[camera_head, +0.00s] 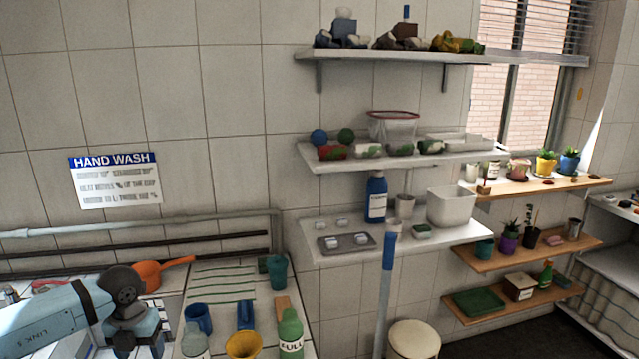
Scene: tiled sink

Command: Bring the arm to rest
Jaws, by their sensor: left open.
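My left arm comes in from the lower left over the tiled counter. Its gripper (136,338) is at the bottom edge of the picture, pointing down. Its fingers are hard to make out at this angle, and I see nothing held in it. An orange pan-like item (150,275) lies just behind the wrist. A blue cup (198,318) stands to the right of the gripper, apart from it. My right gripper is not in view.
A yellow scoop (244,344), a green bottle (290,336) and a teal cup (276,271) stand on the counter at right. Loaded wall shelves (400,239) hang further right. A blue-and-white pole (387,285) and a round stool (413,340) stand below. Pipes (140,228) run along the wall.

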